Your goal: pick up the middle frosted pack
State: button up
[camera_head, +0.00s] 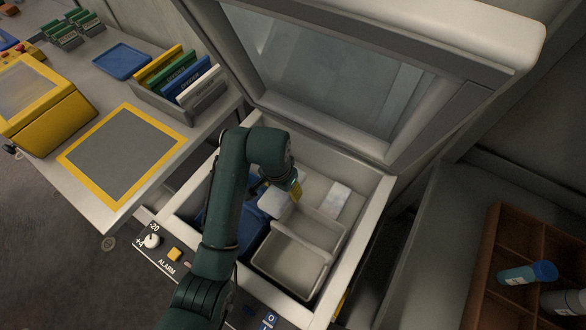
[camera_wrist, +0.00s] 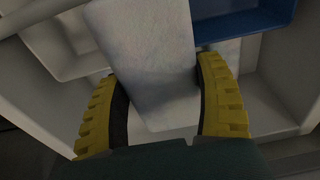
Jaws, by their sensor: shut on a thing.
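My gripper (camera_head: 295,190) reaches down into an open chest freezer (camera_head: 375,205). In the wrist view its two yellow ridged fingers (camera_wrist: 163,110) are shut on a frosted pack (camera_wrist: 150,60), a pale, whitish slab between them. The same pack (camera_head: 273,203) shows partly in the head view, beside the fingertips. Another pale frosted pack (camera_head: 340,200) lies at the freezer's right side, apart from the gripper. I cannot tell whether the held pack touches anything below. My arm hides part of the freezer's left side.
A grey bin (camera_head: 290,262) and a blue bin (camera_head: 252,238) stand inside the freezer. The raised lid (camera_head: 335,80) is behind. A table with a yellow-bordered mat (camera_head: 125,150) and a coloured folder rack (camera_head: 205,100) is left. A brown divided crate (camera_head: 490,260) is right.

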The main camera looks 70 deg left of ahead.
aim_at(270, 205)
jog(key=s+d, duration=0.2)
jog(key=s+d+p, duration=0.1)
jog(key=s, duration=0.1)
jog(key=shift+s+d+r, duration=0.1)
jog(key=shift+s+d, duration=0.1)
jog(key=shift+d, duration=0.2)
jog(key=shift+s+d+r+p, duration=0.15)
jog(key=shift+r+p, duration=0.3)
jog(key=shift+p, duration=0.25)
notch_tip(270, 205, up, 4)
jog(key=p, duration=0.5)
jog(key=shift+r+p, duration=0.15)
jog(key=shift+p, duration=0.15)
